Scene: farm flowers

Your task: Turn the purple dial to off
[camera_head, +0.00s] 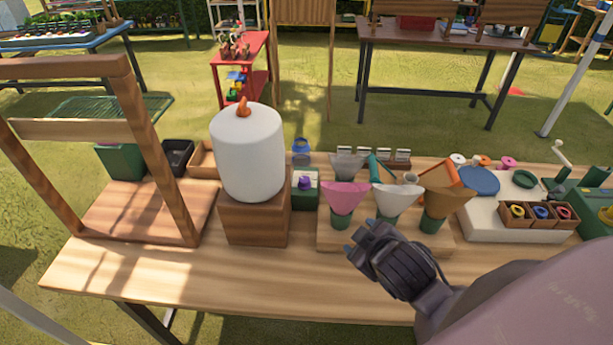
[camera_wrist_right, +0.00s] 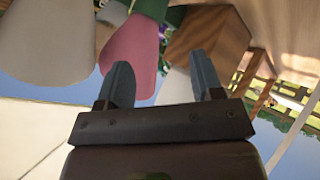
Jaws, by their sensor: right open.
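The purple dial (camera_head: 305,183) sits on a dark green box (camera_head: 304,199) on the table, just right of the white cylinder on its wooden block. My right gripper (camera_head: 362,243) is to the right of the dial and nearer the table's front edge, apart from it. In the right wrist view my gripper (camera_wrist_right: 162,82) has its two fingers spread with nothing held between them. A pink cone (camera_wrist_right: 132,48) shows beyond the fingers there, and a small purple patch behind it may be the dial. My left gripper is not in view.
Pink (camera_head: 345,197), white (camera_head: 396,202) and brown (camera_head: 444,205) paper cones stand between my right gripper and the table's back. The white cylinder (camera_head: 248,152) stands left of the dial. A wooden frame (camera_head: 122,130) is farther left. The table's front left is clear.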

